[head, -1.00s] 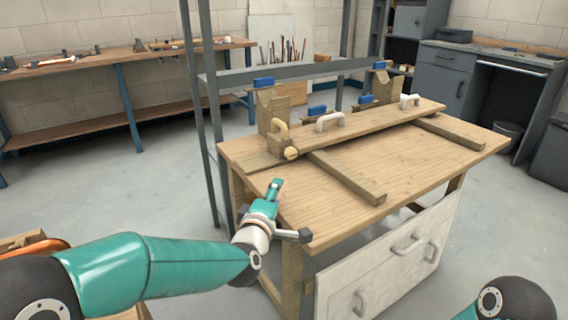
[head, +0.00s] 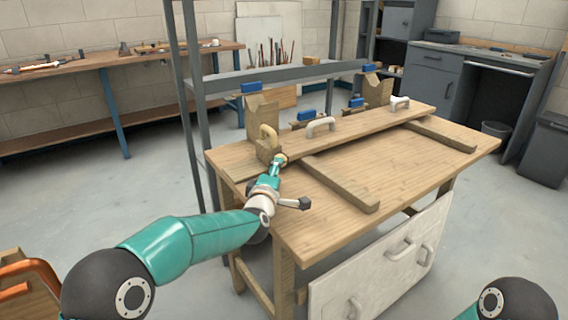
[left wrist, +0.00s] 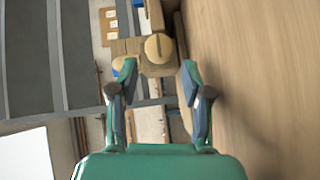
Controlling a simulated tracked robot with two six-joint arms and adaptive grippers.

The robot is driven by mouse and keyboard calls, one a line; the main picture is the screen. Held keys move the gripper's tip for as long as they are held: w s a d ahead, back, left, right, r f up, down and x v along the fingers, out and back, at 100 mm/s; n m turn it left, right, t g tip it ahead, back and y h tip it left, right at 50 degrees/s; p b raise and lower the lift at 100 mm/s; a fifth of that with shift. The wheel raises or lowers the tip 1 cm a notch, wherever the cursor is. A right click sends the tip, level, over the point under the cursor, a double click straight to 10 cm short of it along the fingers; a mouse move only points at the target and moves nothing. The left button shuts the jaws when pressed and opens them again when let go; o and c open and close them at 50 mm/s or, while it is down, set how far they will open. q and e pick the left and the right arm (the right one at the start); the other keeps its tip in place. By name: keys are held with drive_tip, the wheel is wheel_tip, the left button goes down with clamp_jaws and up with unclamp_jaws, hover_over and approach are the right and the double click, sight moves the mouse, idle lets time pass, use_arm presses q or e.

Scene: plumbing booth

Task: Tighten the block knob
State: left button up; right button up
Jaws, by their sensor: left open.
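A round tan knob (left wrist: 158,48) with a slot-like bar across it sits on the end of a wooden block (head: 266,153) at the near-left end of the long board on the workbench. In the head view the knob (head: 284,157) is partly hidden by my left gripper (head: 279,163). In the left wrist view my left gripper (left wrist: 158,66) is open, with its two fingers apart and the knob just beyond their tips, roughly centred between them. It holds nothing. My right gripper is not in view.
The board carries a tan handle (head: 268,134) and white handles (head: 320,126). Blue-topped wooden supports (head: 262,112) stand behind it. A wooden bar (head: 345,185) lies on the bench top (head: 395,160). A grey metal frame (head: 196,110) rises close at the left.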

use_arm(q)
drive_tip(key=shift+w+d+f+p, duration=0.1)
drive_tip(key=shift+w+d+p, duration=0.1)
drive_tip(key=shift+w, duration=0.8)
drive_tip(key=shift+w+d+f+p, duration=0.1)
drive_tip(key=shift+w+p, duration=0.05)
drive_tip(key=shift+w, duration=0.9)
drive_tip(key=shift+w+d+f+p, duration=0.1)
drive_tip(key=shift+w+d+p, duration=0.1)
drive_tip(key=shift+w, duration=0.8)
drive_tip(key=c, duration=0.8)
drive_tip(key=m+g+p, duration=0.1)
drive_tip(key=p, duration=1)
drive_tip(key=shift+r+g+y, duration=0.4)
drive_tip(key=shift+c, duration=0.2)
drive_tip(key=shift+m+p, duration=0.3)
drive_tip(key=shift+p, duration=0.25)
drive_tip(key=shift+f, duration=0.3)
